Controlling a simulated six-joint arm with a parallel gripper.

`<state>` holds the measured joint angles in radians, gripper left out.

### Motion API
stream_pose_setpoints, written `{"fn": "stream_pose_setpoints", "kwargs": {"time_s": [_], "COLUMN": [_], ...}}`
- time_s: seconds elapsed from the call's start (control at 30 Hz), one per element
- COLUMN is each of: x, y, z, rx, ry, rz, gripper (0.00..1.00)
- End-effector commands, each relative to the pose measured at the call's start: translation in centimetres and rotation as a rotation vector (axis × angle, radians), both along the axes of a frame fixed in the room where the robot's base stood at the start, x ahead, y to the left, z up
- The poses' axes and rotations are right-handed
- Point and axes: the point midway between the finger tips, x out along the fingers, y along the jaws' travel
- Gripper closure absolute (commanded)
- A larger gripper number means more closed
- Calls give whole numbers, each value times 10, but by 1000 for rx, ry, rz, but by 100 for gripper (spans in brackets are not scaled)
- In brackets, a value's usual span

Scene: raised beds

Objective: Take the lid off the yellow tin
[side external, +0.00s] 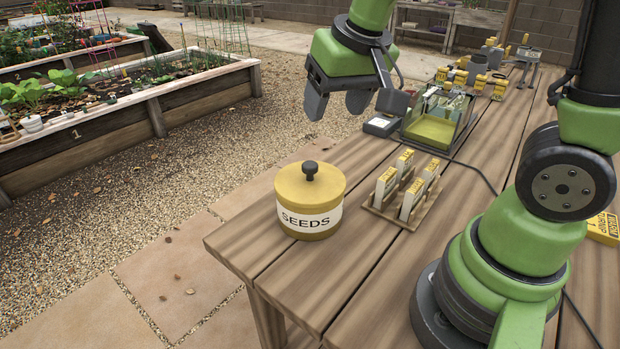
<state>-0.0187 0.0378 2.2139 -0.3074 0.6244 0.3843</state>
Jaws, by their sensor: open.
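The yellow tin (309,223) stands upright near the left corner of the wooden table, with a white band reading SEEDS. Its yellow lid (293,185) sits on top and has a dark round knob (310,170) in the middle. My gripper (336,106) is open and empty. It hangs in the air above and behind the tin in the picture, well apart from the knob.
A wooden rack (399,212) with several seed packets stands just right of the tin. A clear-sided box (437,130) and a small grey device (380,124) sit further back. A dark cable crosses the table (345,264). The tabletop in front of the tin is clear.

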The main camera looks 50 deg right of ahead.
Motion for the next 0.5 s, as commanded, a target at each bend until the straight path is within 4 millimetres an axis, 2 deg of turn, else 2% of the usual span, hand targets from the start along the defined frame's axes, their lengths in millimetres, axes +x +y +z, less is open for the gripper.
{"fn": "stream_pose_setpoints", "kwargs": {"time_s": [0.03, 0.1, 0.2, 0.37, 0.5], "x": [9, 19, 28, 34, 39], "y": [-1, -3, -4, -6, -8], "z": [-13, -27, -41, -56, -76], "rx": [-14, -29, -42, -51, -51], "ry": [30, 52, 72, 85, 87], "rz": [2, 3, 6, 8, 9], "gripper": [39, 39, 39, 39, 39]}}
